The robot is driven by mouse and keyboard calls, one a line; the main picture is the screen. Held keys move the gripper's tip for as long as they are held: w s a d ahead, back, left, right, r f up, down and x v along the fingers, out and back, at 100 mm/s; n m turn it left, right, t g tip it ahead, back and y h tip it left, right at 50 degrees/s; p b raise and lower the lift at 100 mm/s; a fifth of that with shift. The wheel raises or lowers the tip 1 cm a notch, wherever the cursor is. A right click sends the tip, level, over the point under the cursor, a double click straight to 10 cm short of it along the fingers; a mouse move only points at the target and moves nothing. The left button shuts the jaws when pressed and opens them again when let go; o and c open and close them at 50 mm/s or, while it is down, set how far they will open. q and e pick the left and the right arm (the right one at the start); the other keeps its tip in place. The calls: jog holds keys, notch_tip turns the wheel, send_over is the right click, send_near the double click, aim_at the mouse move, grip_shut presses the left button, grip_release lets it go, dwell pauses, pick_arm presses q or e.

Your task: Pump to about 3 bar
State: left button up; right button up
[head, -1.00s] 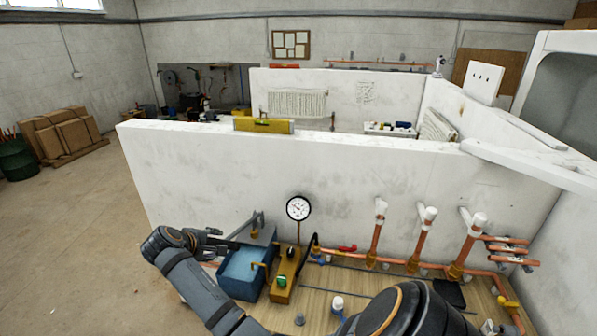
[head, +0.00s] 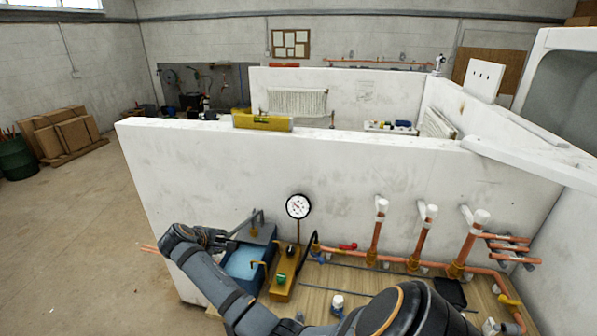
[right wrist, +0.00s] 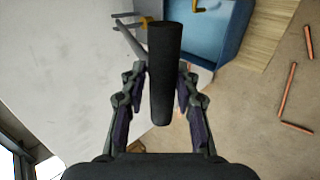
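The test pump is a blue water tank (head: 230,285) with a pump lever (head: 245,224) at its back, standing on the board at the left. My right gripper (head: 222,238) is at the lever's outer end, left of the tank. The round white pressure gauge (head: 298,206) stands upright behind the pump. Its needle is too small to read. My left gripper is out of view.
A dark hose (head: 309,243) runs from the pump to copper pipes (head: 375,240) with white caps along the white wall (head: 220,175). A red-handled valve (head: 347,246) sits low by the wall. Loose copper pieces (right wrist: 287,90) lie on the floor left of the board.

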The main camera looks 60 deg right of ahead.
jog(key=shift+f, duration=0.1)
jog(key=shift+c, duration=1)
jog(key=shift+s+a+f+h+b, duration=0.15)
jog(key=shift+a+f+b, duration=0.1)
jog(key=shift+f+b, duration=0.4)
jog(key=shift+s+a+f+h+b, duration=0.1)
jog(key=shift+a+f+h+b, duration=0.1)
jog(key=shift+f+b, duration=0.4)
jog(key=shift+t+h, duration=0.4)
jog(key=shift+h, duration=0.25)
jog(key=shift+s+a+f+b, duration=0.1)
jog(key=shift+a+f+b, duration=0.15)
jog(key=shift+f+b, duration=0.6)
jog(key=shift+s+a+f+b, duration=0.15)
jog(key=shift+f+b, duration=0.35)
jog(key=shift+f, duration=0.6)
jog(key=shift+w, duration=0.1)
jog(key=shift+r, duration=0.1)
